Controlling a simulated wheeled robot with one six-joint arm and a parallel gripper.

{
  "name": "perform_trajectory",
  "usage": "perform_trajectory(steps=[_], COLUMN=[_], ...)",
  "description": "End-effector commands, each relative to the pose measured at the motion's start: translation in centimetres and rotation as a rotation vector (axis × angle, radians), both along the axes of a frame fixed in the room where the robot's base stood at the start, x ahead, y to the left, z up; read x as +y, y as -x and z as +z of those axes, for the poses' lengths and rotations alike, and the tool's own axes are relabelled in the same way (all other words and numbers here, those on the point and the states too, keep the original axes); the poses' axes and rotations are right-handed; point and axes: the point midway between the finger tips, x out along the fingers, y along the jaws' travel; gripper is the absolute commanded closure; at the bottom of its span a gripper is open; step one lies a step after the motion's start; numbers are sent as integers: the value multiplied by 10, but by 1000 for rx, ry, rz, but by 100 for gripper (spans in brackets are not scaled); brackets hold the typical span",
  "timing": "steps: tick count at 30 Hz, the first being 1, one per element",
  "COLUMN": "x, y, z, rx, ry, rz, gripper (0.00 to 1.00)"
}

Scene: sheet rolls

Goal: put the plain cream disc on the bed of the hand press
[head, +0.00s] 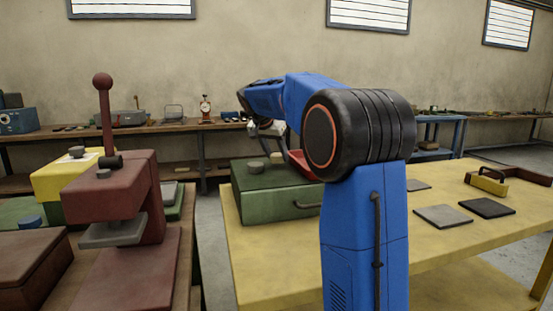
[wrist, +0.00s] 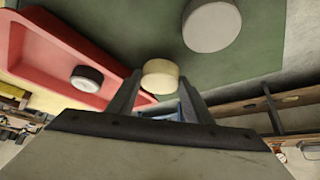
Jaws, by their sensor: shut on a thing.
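The plain cream disc (wrist: 160,70) is between the two dark fingers of my gripper (wrist: 160,82) in the wrist view, and the gripper is shut on it. It is over or near the edge of the red tray (wrist: 50,42) on the green box (wrist: 258,60). The hand press (head: 120,190) is maroon with a ball-topped lever, at the left. Its grey plate (head: 112,232) hangs above its maroon bed (head: 130,275).
A grey disc (wrist: 211,25) is on the green box. Grey and black squares (head: 443,216) lie on the yellow table (head: 270,270). A yellow box (head: 66,178) stands behind the press. A floor gap separates the two tables.

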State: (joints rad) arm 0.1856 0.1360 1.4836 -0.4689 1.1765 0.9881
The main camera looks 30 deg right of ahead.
Motion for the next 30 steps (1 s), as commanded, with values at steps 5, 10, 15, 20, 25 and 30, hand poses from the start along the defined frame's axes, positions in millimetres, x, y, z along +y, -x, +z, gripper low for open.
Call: perform_trajectory(steps=[5, 10, 15, 20, 25, 30], x=[0, 0, 0, 0, 0, 2], y=[0, 0, 0, 0, 0, 1], z=[-16, -16, -19, -18, -18, -12], rx=[0, 0, 0, 0, 0, -2], ry=[0, 0, -1, -1, -1, 0], rz=[0, 0, 0, 0, 0, 1], gripper=[77, 77, 77, 35, 35, 35])
